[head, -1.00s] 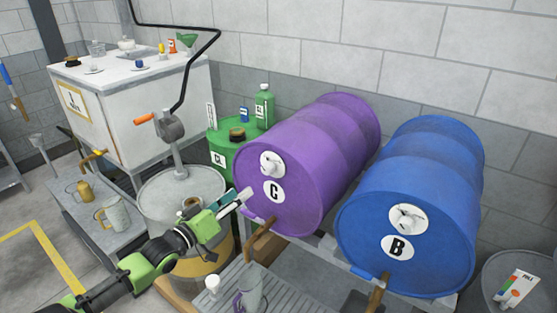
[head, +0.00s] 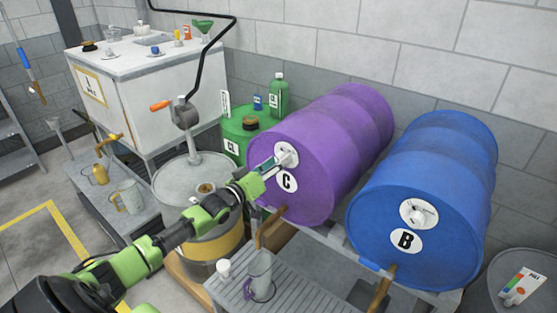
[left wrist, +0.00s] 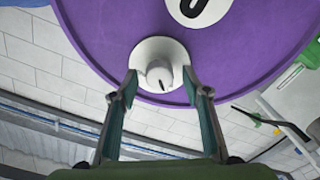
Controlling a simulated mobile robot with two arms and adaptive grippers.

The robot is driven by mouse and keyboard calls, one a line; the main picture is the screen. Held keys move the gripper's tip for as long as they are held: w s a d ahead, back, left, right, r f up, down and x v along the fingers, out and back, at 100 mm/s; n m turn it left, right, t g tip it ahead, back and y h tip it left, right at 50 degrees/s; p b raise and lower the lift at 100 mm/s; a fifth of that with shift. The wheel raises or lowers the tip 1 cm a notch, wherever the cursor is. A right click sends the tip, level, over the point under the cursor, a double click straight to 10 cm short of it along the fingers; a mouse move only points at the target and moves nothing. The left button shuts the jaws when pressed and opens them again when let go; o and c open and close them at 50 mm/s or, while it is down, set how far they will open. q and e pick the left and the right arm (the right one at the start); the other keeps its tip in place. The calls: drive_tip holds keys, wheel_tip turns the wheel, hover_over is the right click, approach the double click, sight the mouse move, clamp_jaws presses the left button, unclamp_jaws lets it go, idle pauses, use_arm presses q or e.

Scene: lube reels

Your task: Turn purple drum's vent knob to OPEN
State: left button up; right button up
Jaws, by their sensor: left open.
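The purple drum (head: 318,148) lies on its side on a rack, with a "C" label on its front face. Its vent knob (head: 287,154) is a white knob on a white round plate above the label. In the left wrist view the knob (left wrist: 159,74) carries a short dark mark and sits ahead of the fingertips. My left gripper (head: 272,164) is open in front of the knob. In the left wrist view its two fingers (left wrist: 160,88) stand on either side of the knob, with gaps visible. I cannot tell whether the tips touch the plate. My right gripper is not in view.
A blue drum (head: 427,180) labelled B lies to the right. A green drum (head: 238,136) and a grey drum with a hand pump (head: 187,113) stand to the left.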

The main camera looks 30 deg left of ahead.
use_arm(q)
drive_tip(key=shift+w, duration=0.65)
drive_tip(key=shift+c, duration=0.3)
drive_tip(key=c, duration=1)
drive_tip(key=shift+c, duration=0.2)
